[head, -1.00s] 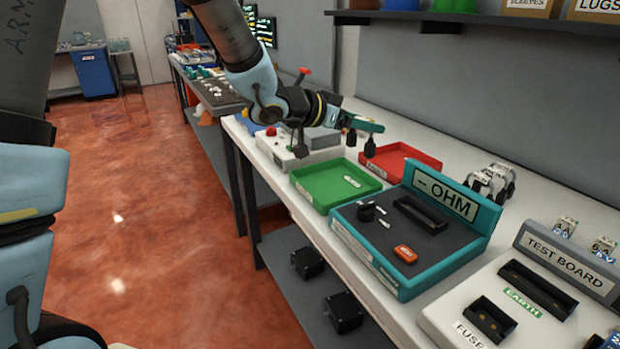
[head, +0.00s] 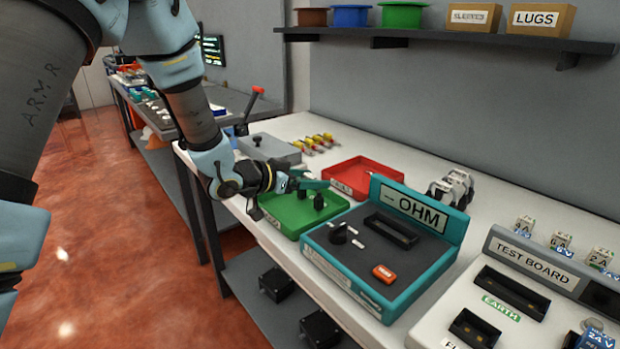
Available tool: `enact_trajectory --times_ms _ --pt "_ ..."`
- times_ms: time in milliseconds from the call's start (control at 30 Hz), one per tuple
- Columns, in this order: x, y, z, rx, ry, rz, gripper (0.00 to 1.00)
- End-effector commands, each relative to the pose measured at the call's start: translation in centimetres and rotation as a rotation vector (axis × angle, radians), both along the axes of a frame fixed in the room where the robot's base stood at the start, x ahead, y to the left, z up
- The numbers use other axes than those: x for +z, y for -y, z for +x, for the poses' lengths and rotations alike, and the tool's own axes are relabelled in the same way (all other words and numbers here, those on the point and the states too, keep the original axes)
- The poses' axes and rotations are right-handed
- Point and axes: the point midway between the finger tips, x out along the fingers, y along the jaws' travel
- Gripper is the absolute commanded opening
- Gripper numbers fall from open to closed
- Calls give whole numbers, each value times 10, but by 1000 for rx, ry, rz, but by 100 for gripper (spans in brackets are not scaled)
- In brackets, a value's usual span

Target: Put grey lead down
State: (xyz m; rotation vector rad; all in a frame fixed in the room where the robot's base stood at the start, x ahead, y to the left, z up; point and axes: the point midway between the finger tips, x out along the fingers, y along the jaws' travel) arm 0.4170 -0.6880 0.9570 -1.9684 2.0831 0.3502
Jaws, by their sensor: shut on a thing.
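My gripper (head: 310,195) is in the head view, low over the green tray (head: 277,217), pointing down. Its two dark fingers stand a little apart on a teal crosspiece. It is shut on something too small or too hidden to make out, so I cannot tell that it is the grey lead. Pale grey looped pieces (head: 452,188) stand on the bench behind the teal OHM tester (head: 345,268), apart from my gripper. I cannot tell whether they are leads.
A red tray (head: 363,177) lies behind the green one. The OHM tester has a black knob (head: 339,234) and an orange switch (head: 384,273). The white test board (head: 440,325) is at right. A grey box (head: 270,150) is at the back. A shelf (head: 440,38) runs above.

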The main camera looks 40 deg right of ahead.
Motion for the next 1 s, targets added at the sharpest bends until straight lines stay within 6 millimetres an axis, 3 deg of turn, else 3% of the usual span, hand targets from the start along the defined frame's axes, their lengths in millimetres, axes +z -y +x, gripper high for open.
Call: enact_trajectory --times_ms 400,433,633,1000 --pt "-7 0 0 0 1 -2 7" --pt "-6 0 0 0 1 -1 76" --pt "-5 0 0 0 1 -1 99" --pt "0 -3 1 1 1 -1 100"
